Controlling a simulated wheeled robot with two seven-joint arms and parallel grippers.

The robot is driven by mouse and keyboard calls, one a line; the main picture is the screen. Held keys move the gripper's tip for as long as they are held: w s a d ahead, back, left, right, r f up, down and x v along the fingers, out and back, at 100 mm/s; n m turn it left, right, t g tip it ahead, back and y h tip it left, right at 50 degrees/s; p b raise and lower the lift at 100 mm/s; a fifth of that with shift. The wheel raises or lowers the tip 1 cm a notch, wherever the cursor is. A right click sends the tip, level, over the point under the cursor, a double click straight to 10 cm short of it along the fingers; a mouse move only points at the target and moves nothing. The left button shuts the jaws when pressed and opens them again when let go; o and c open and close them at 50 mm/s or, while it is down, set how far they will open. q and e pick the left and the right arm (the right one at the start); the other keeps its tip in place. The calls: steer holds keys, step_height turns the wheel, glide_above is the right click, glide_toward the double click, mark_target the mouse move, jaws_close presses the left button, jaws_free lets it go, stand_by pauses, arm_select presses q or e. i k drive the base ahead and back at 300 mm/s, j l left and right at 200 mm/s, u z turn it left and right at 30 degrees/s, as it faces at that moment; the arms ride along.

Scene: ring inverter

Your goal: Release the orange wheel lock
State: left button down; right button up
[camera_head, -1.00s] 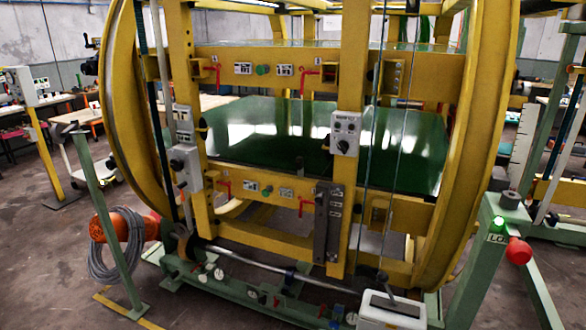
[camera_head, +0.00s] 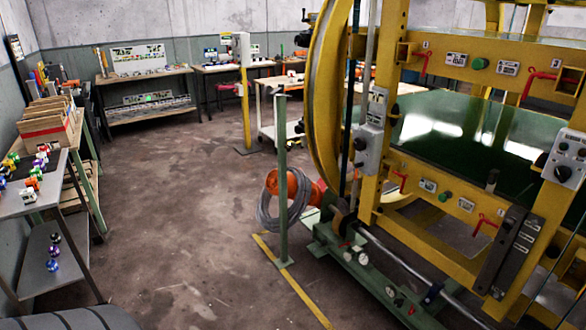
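The large yellow ring frame (camera_head: 328,100) of the inverter stands at the right, cut off by the picture edge. An orange rounded part (camera_head: 296,186) sits low at the left of its green base, partly hidden by a coiled grey cable (camera_head: 285,212) and a green post (camera_head: 282,165). I cannot tell whether this orange part is the wheel lock. Small red handles (camera_head: 420,62) sit on the yellow beams. Neither of my grippers shows in this view.
Open concrete floor (camera_head: 170,210) lies left of the machine. A yellow floor strip (camera_head: 300,290) runs by the green post. Workbenches (camera_head: 150,105) line the back wall.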

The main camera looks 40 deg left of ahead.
mark_target(359, 164)
steer(key=u, duration=0.8)
